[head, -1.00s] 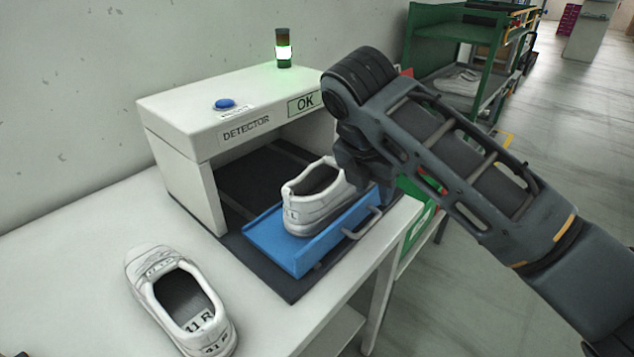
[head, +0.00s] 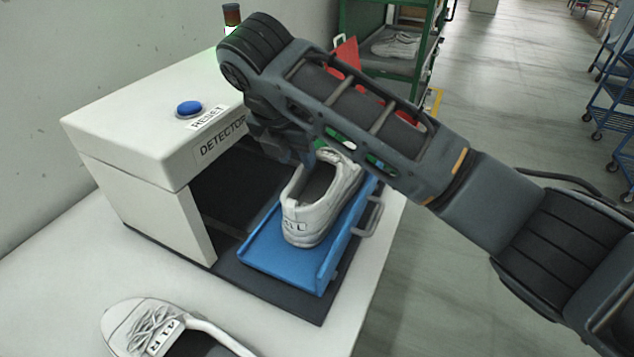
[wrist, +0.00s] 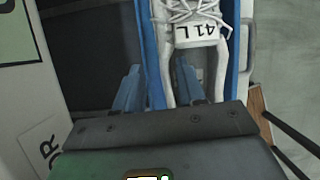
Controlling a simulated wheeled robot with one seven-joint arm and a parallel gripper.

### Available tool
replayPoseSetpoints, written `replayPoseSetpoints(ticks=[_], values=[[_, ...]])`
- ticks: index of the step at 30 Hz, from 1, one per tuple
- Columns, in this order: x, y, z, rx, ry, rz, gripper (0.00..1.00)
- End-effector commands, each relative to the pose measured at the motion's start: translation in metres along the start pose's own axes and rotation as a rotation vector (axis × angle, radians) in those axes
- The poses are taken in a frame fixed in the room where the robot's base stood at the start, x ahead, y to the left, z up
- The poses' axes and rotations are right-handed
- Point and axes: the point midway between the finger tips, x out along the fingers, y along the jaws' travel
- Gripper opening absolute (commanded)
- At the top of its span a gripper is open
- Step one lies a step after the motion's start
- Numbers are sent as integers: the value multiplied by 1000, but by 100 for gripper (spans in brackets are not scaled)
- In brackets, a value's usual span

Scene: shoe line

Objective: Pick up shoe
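A white lace-up shoe marked 41 L (head: 312,222) sits on a blue sliding tray (head: 275,262) in front of the detector opening. In the wrist view its tongue label and laces (wrist: 197,33) show near the top. My gripper (wrist: 157,75) is open above the shoe. Its left finger appears outside the shoe's side wall and its right finger over the shoe's opening. Whether either touches the shoe cannot be told. In the head view my arm covers part of the shoe's toe end. A second white shoe, labelled R (head: 150,328), lies on the table at the lower left, partly cut off.
The white detector box (head: 150,130) with a blue reset button (head: 189,108) stands directly left of my gripper. A grey tray handle (head: 372,218) sticks out at the right. A green rack (head: 385,68) holding a shoe stands behind. Bare white table (head: 60,265) lies at left.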

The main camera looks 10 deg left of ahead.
Motion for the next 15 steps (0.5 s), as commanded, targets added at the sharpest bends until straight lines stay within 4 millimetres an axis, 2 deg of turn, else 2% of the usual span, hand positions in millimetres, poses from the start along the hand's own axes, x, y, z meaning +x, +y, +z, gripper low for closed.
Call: replayPoseSetpoints(ticks=[8,15], values=[[28,-1,0,0,1,-3,39],[61,-1,0,0,2,-4,39]])
